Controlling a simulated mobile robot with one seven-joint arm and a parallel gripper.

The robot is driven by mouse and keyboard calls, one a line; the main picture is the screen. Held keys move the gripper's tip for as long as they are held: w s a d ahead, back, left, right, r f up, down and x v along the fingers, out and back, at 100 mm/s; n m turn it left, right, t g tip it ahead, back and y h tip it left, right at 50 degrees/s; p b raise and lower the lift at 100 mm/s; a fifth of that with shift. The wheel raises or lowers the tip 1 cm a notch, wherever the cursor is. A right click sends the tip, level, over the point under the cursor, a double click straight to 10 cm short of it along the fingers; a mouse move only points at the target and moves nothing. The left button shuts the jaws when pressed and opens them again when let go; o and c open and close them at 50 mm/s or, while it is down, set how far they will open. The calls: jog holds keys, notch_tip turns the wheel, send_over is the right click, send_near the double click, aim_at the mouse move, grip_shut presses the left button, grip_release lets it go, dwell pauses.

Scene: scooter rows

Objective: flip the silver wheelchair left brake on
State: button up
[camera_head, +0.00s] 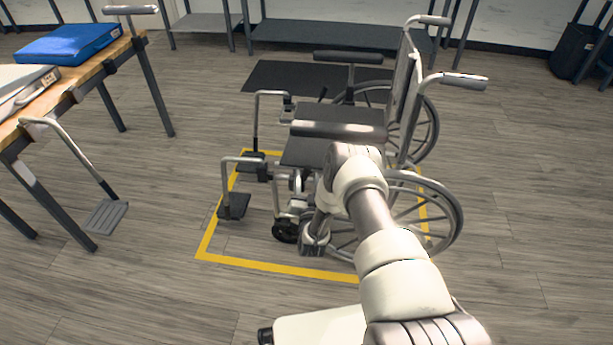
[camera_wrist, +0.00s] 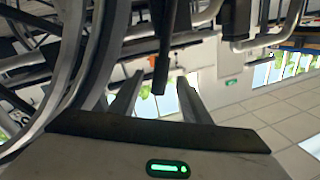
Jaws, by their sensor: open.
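The silver wheelchair (camera_head: 303,153) stands facing left inside a yellow floor outline, with its left side nearest me. My arm reaches down to that side, between the front caster and the big left wheel (camera_head: 458,225). In the wrist view my gripper (camera_wrist: 160,80) is open. A dark lever (camera_wrist: 166,35), which looks like the left brake lever, comes in from the top. Its tip lies between my two fingers in the picture; I cannot tell whether either touches it. The left wheel (camera_wrist: 98,55) is close on the left. My arm hides the left brake in the head view.
A wooden table (camera_head: 104,69) with a blue binder (camera_head: 68,44) is at the left. A detached footrest (camera_head: 107,216) hangs at its edge. A dark mat (camera_head: 272,77) lies behind the wheelchair. Floor is clear at the right and front left.

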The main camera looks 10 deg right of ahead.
aim_at(307, 176)
jog(key=shift+w+d+b, duration=0.15)
jog(key=shift+w+b, duration=0.15)
jog(key=shift+w, duration=1.35)
grip_shut()
